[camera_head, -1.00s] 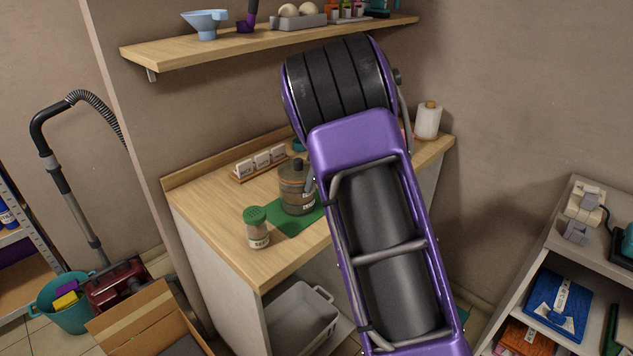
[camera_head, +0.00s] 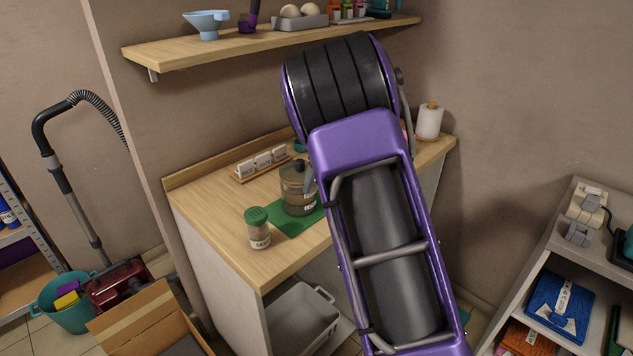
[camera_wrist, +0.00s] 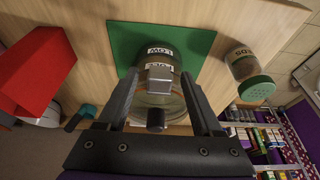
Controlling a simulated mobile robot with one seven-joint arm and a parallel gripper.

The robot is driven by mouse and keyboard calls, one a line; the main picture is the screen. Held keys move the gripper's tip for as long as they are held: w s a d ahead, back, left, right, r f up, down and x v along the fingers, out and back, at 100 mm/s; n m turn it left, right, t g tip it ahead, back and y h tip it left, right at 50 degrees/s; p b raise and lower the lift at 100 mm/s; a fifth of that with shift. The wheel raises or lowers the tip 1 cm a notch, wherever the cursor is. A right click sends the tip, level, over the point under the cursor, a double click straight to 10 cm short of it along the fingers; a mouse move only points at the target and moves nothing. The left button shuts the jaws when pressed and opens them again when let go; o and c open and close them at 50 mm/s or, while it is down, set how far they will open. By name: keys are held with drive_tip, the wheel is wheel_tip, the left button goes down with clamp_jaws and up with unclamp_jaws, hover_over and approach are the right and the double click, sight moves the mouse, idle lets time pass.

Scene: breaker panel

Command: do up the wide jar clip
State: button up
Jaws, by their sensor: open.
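The wide jar (camera_head: 297,203) is a glass jar with brownish contents and a dark knob on top. It stands upright on a green mat (camera_head: 287,222) on the wooden counter. In the wrist view the jar (camera_wrist: 160,99) shows two white labels, with a grey metal clip (camera_wrist: 159,73) on its near side and the dark knob closer to the camera. My gripper (camera_wrist: 158,76) is open, with one finger on each side of the clip. Whether a finger touches the jar I cannot tell.
A green-capped shaker (camera_head: 257,228) stands left of the jar; it also shows in the wrist view (camera_wrist: 249,73). A rack of white labelled blocks (camera_head: 262,163) is behind. A red object (camera_wrist: 37,72) lies at the wrist view's left. A shelf (camera_head: 270,42) hangs above the counter.

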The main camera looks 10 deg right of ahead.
drive_tip(key=v, duration=1.6)
drive_tip(key=shift+r, duration=0.3)
drive_tip(key=shift+s+d, duration=0.1)
drive_tip(key=shift+s, duration=0.05)
